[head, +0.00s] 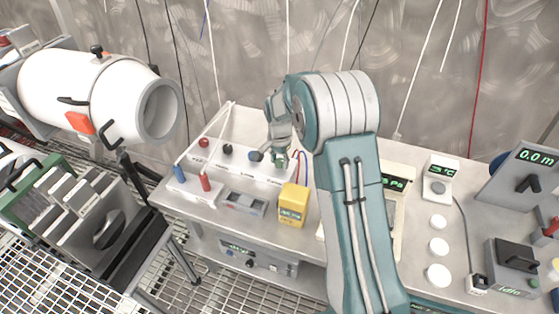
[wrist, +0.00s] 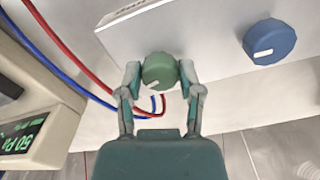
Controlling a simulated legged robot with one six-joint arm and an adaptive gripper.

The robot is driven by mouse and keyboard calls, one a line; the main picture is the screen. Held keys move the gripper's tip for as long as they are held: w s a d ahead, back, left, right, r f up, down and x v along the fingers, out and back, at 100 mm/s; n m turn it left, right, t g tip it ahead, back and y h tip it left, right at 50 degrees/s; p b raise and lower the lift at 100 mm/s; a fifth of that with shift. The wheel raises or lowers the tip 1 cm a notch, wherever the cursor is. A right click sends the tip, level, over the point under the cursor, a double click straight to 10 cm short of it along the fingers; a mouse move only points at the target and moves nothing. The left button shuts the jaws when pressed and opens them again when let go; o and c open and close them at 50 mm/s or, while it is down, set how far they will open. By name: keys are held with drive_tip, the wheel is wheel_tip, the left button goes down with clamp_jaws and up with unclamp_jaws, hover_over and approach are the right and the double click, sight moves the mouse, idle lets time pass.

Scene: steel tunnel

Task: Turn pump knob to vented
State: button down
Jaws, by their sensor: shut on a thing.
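A green knob (wrist: 160,70) with a short white mark sits on the front face of a white box (wrist: 215,38) in the wrist view. The mark lies near the knob's lower edge. My gripper (wrist: 159,77) has one finger on each side of the knob and is shut on it. In the head view my gripper (head: 279,152) is at the right end of the white box (head: 225,161), and the knob is mostly hidden by it. I cannot read any label that says vented.
A blue knob (wrist: 269,41) is beside the green one on the same box. Red and blue cables run close to my gripper. A readout (wrist: 22,135) showing Pa stands at left in the wrist view. A yellow block (head: 293,205) is on the bench in front of the box.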

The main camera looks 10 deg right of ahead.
drive_tip(key=shift+n, duration=0.3)
drive_tip(key=n, duration=1)
drive_tip(key=shift+f, duration=0.1)
drive_tip(key=shift+n, duration=1.9)
drive_tip(key=shift+c, duration=1.3)
unclamp_jaws()
